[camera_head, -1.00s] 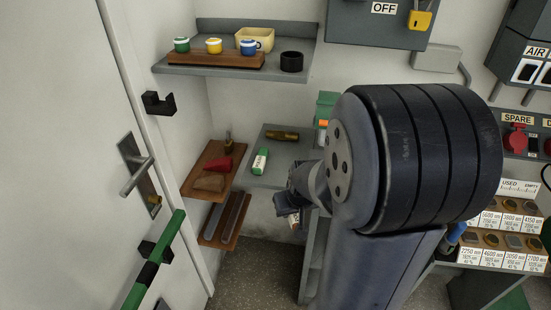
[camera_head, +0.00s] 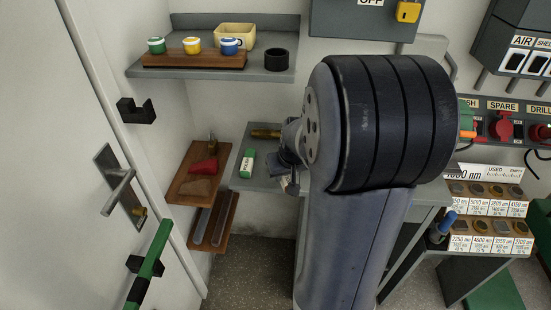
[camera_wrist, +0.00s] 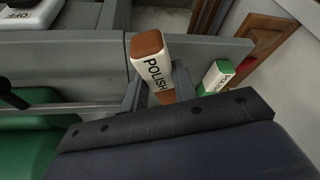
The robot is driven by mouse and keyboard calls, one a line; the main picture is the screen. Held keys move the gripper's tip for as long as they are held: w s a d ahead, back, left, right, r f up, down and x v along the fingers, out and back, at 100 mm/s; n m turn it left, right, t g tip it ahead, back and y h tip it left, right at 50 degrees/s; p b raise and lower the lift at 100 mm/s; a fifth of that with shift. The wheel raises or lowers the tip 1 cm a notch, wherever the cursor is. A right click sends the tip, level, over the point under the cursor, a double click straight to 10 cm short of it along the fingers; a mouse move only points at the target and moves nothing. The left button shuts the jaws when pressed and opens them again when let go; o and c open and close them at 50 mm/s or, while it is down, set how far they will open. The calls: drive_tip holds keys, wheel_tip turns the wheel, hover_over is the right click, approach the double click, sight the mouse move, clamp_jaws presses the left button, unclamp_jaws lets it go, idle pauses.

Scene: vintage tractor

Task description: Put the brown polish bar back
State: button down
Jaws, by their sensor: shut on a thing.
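In the wrist view, the brown polish bar (camera_wrist: 152,62) has brown ends and a white wrap reading POLISH. My gripper (camera_wrist: 157,92) is shut on it, and the bar is tilted. In the head view my gripper (camera_head: 288,184) is at the front edge of the grey shelf, partly hidden by my arm; the held bar cannot be made out there. A green polish bar (camera_head: 247,163) with a white label lies on that grey shelf (camera_head: 240,184), left of my gripper. It also shows in the wrist view (camera_wrist: 217,77), right of the held bar.
A brass-coloured piece (camera_head: 265,133) lies behind the green bar. A wooden board (camera_head: 178,188) at left holds a red and a brown lump. An upper shelf (camera_head: 170,73) carries cups and a black ring. A door handle (camera_head: 118,188) juts out at left.

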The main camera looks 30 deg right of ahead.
drive_tip(key=w, duration=0.2)
drive_tip(key=w+d+p, duration=0.1)
drive_tip(key=w, duration=0.5)
drive_tip(key=shift+d+p, duration=0.35)
wheel_tip(320, 180, down, 3)
drive_tip(key=shift+f+p, duration=0.2)
drive_tip(key=shift+p, duration=0.25)
drive_tip(key=shift+f, duration=0.15)
drive_tip(key=shift+f+b, duration=0.15)
drive_tip(key=shift+b, duration=0.15)
drive_tip(key=c, duration=1.1)
unclamp_jaws()
drive_tip(key=shift+r+p, duration=0.3)
drive_tip(key=shift+r, duration=0.15)
drive_tip(key=b+v, duration=0.1)
drive_tip(key=v, duration=1)
drive_tip(key=shift+s+r, duration=0.2)
drive_tip(key=shift+r, duration=0.05)
